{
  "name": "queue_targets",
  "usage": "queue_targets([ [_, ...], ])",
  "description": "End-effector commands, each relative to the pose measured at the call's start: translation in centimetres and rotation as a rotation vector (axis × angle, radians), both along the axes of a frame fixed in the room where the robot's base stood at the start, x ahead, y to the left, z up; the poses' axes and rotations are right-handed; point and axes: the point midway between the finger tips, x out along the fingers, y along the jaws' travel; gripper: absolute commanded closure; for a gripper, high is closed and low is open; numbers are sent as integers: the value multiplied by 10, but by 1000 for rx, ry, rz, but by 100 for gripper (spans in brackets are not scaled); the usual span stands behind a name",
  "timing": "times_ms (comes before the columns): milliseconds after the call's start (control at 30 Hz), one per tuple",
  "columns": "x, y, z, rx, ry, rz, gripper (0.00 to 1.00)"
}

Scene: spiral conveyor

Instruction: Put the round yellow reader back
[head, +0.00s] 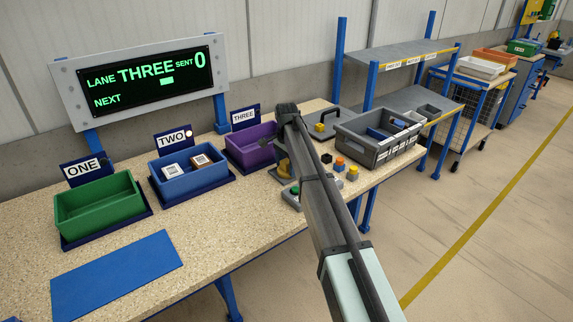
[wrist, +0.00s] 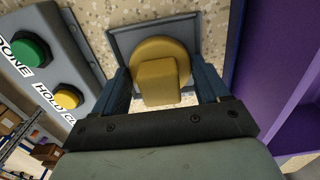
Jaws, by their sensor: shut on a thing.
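The round yellow reader (wrist: 158,52), a disc with a block-shaped grip, is between my gripper's fingers (wrist: 166,78) in the wrist view. My gripper is shut on the grip. A grey square plate (wrist: 116,38) shows behind the disc; I cannot tell whether the reader rests on it or hangs just above. In the head view the reader (head: 284,168) shows as a bit of yellow beside the purple bin, and my arm hides the rest and most of the gripper.
A grey button box (wrist: 88,50) with green and yellow buttons stands close left of the gripper; the purple bin (wrist: 255,90) is close right. A blue bin (head: 183,183) holds two items; the green bin (head: 100,207) looks empty. A grey tote (head: 350,142) and small blocks lie right.

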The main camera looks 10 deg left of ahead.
Motion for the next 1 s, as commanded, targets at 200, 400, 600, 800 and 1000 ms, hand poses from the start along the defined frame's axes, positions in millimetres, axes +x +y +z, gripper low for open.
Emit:
queue_targets([
  [200, 0, 0, 0, 0, 0, 0, 6],
  [400, 0, 0, 0, 0, 0, 0, 0],
  [600, 0, 0, 3, 0, 0, 0, 0],
  [800, 1, 0, 29, 1, -2, 0, 0],
  [1000, 2, 0, 69, 1, -2, 0, 0],
])
